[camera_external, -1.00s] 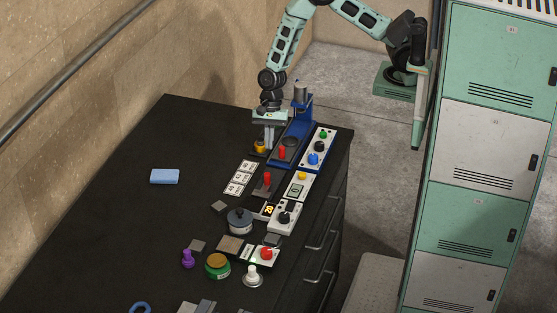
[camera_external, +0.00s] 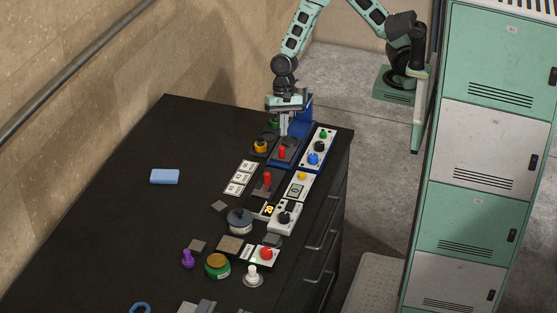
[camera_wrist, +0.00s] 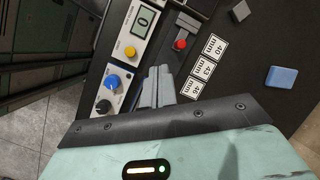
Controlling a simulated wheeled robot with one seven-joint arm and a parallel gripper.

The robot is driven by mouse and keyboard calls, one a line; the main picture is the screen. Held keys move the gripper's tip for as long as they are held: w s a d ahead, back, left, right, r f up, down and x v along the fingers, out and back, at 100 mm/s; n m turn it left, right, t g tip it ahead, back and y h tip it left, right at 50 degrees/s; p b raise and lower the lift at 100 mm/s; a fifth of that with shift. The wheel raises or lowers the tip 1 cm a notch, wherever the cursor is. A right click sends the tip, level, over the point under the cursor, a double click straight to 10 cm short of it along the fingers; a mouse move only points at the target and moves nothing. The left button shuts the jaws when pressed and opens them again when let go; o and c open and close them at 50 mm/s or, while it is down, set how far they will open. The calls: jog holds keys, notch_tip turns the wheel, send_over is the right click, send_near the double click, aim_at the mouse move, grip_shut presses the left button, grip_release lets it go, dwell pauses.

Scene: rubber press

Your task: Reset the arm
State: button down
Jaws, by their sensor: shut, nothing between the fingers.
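My arm reaches in from the upper right in the external view. My gripper (camera_external: 284,132) points down just above the blue press (camera_external: 305,122), in front of its column and close to a red-topped piece (camera_external: 282,153). In the wrist view the two grey fingers (camera_wrist: 157,78) lie side by side, shut with nothing between them. Whether the fingertips touch the press cannot be told. The press column is mostly hidden behind the gripper.
A control panel (camera_external: 319,148) with green, black and blue knobs stands right of the press. A yellow-topped piece (camera_external: 260,146) stands left. Label cards (camera_external: 240,177), a blue block (camera_external: 165,176) and several small parts lie nearer. Lockers (camera_external: 485,150) stand right. The table's left side is mostly clear.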

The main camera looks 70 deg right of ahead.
jog(key=s+d+r+n+t+h+b, duration=0.1)
jog(key=s+d+r+n+h+b, duration=0.2)
jog(key=s+d+n+b, duration=0.4)
jog(key=shift+s+d+n+b, duration=0.3)
jog(key=shift+s+d+n, duration=2)
jog(key=shift+s+n, duration=2.75)
jog(key=shift+w+n, duration=0.45)
jog(key=shift+w, duration=0.05)
